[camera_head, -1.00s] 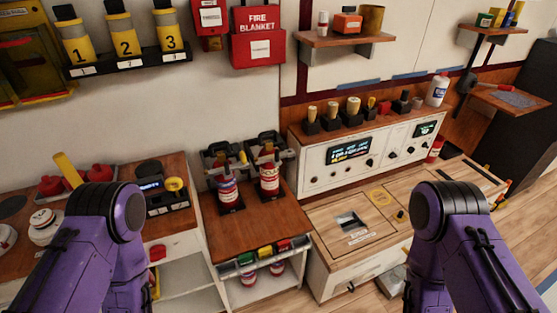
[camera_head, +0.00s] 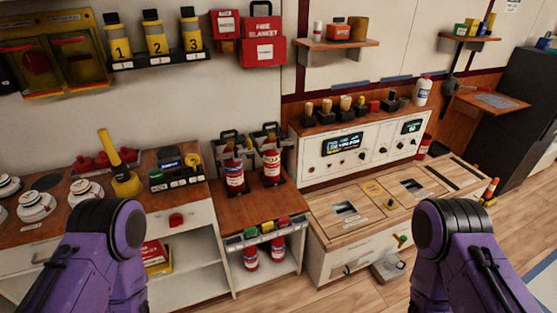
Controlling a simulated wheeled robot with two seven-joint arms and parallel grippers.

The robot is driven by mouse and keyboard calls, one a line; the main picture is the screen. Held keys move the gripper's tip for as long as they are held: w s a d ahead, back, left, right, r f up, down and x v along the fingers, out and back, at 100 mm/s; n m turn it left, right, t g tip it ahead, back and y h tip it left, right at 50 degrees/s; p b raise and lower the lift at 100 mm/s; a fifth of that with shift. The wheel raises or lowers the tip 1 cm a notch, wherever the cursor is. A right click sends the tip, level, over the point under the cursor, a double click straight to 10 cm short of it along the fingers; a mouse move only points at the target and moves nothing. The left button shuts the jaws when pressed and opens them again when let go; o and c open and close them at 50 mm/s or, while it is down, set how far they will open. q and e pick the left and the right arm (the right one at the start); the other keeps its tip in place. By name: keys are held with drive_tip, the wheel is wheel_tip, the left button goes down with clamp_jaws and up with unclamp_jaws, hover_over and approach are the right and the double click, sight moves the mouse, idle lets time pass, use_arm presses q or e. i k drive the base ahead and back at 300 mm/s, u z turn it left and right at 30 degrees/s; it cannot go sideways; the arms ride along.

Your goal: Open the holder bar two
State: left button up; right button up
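No part labelled as holder bar two can be made out for certain. Two red fire extinguishers, one on the left (camera_head: 234,178) and one on the right (camera_head: 272,166), stand upright in black holders on the wooden counter (camera_head: 250,208). Dark frames and small yellow parts show behind them, too small to tell whether any bar is open or shut. On the wall, a black rack (camera_head: 160,60) holds yellow-and-black canisters marked 1, 2 (camera_head: 155,36) and 3. My purple arms come in at lower left and lower right. Both grippers are out of view.
A control panel (camera_head: 360,148) stands right of the extinguishers, above a wooden bench top (camera_head: 378,200). A grey box (camera_head: 388,268) is on the floor. Floor shows at lower right.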

sight(277, 145)
drive_tip(key=u, duration=0.1)
drive_tip(key=k, duration=0.5)
drive_tip(key=z, duration=1.4)
drive_tip(key=i, duration=1.4)
drive_tip(key=u, duration=0.4)
